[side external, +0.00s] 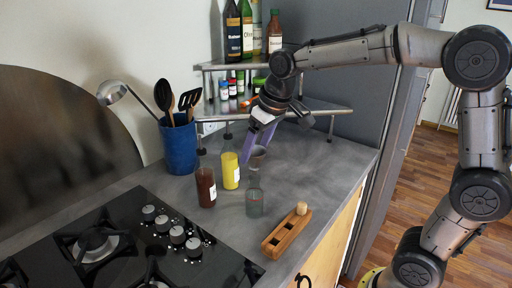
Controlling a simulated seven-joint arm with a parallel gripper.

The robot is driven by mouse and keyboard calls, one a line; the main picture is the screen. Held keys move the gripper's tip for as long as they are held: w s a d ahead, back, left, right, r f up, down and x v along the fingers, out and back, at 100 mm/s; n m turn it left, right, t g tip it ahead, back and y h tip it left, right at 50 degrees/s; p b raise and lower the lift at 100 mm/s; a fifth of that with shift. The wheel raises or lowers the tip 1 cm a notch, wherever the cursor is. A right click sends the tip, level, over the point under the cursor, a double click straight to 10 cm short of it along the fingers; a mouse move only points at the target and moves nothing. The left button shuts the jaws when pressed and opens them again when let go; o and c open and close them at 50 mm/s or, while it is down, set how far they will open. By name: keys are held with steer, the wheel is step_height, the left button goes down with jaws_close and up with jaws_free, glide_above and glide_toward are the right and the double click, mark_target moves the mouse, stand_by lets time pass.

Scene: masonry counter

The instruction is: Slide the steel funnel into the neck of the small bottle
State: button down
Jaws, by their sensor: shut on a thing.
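The small bottle (254,200), clear with a narrow neck, stands upright on the grey counter. My gripper (256,146), with purple fingers, points down above and behind it in the picture. It is shut on the steel funnel (259,155), a small grey cone held close above the bottle's neck. The funnel's lower end is too small to make out, so I cannot tell whether it touches the neck.
A dark red bottle (206,188) and a yellow bottle (230,171) stand just left of the small bottle. A wooden block (287,233) with a cork-like piece lies in front. A blue utensil crock (180,147), hob (130,245) and metal shelf (325,110) surround the work.

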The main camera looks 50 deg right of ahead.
steer(key=shift+f, duration=1.3)
jaws_free()
steer(key=v, duration=1.3)
steer(key=shift+r, duration=0.35)
steer(key=shift+s, duration=0.2)
steer(key=s+f, duration=0.6)
steer(key=s, duration=0.3)
steer(key=s+a+f+t, duration=0.1)
steer(key=s+f, duration=0.5)
steer(key=s, duration=0.3)
steer(key=shift+f+t, duration=0.3)
